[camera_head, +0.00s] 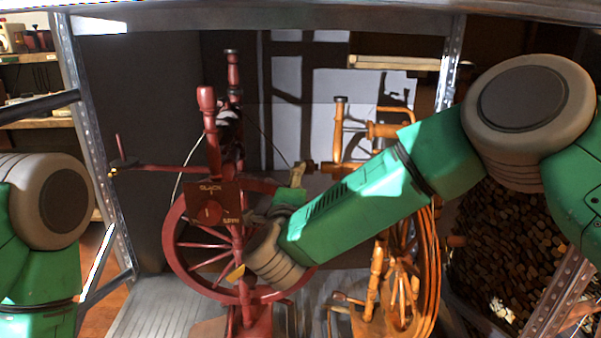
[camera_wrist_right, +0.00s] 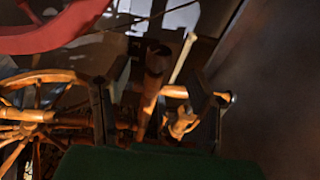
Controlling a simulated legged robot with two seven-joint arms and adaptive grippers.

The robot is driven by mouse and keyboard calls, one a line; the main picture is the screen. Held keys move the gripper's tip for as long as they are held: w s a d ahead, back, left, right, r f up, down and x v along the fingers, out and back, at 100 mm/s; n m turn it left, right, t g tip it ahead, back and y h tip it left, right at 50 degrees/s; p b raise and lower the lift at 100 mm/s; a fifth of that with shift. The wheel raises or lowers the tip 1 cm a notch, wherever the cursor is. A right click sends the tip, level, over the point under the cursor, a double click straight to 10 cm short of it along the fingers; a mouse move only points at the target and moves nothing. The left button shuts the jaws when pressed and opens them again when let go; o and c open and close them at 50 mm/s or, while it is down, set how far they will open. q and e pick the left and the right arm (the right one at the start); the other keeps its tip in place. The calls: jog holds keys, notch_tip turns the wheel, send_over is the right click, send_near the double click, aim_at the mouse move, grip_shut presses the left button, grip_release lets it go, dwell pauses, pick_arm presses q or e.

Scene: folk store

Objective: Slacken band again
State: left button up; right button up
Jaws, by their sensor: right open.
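A dark red spinning wheel (camera_head: 179,250) stands on the shelf left of centre in the head view. A red-brown plate (camera_head: 230,190) marked "SLACK" at the top, with a lower label that seems to read "SPIN", is on its front. A thin pale line (camera_head: 178,180), perhaps the band, curves above the wheel. My left gripper is out of view.
An orange wooden spinning wheel (camera_head: 432,270) stands close on the right, behind my right forearm; it also shows in the wrist view (camera_wrist_right: 30,115). Metal rack posts (camera_head: 95,150) flank the bay. Stacked logs (camera_head: 500,250) lie right. Bare shelf (camera_head: 150,305) shows at front left.

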aim_at(312, 173)
jog(key=w+d, duration=0.2)
jog(key=w, duration=0.1)
jog(key=w+d, duration=0.1)
jog(key=w, duration=0.1)
jog(key=shift+d+b, duration=0.15)
jog(key=shift+b, duration=0.25)
jog(key=shift+w+a+r, duration=0.25)
jog(key=shift+w+a, duration=0.65)
jog(key=shift+w, duration=0.15)
jog(key=shift+d, duration=0.4)
jog(key=c, duration=0.4)
jog(key=shift+d, duration=0.35)
jog(key=c, duration=0.7)
jog(key=shift+a+f, duration=0.1)
grip_shut()
